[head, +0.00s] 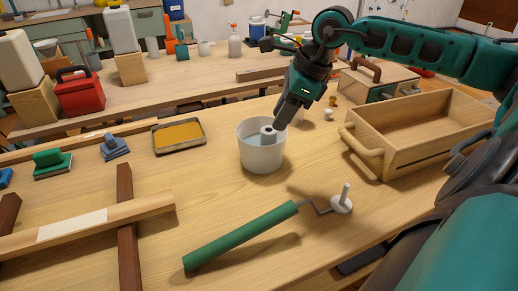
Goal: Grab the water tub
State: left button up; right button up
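The white tub (262,155) stands upright on the wooden workbench, near the middle of the head view. My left gripper is not in view.
A wooden crate with a handle (432,157) stands to the right. An ochre tray (179,135) lies left of the tub. Bare bench surrounds the tub's front and left.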

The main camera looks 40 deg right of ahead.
aim_at(260, 148)
jog(key=x, duration=1.2)
jog(key=shift+w+r+p, duration=0.1)
jog(key=shift+p, duration=0.25)
jog(key=shift+c, duration=0.4)
grip_shut()
jog(key=shift+r, duration=0.15)
dwell(0.4)
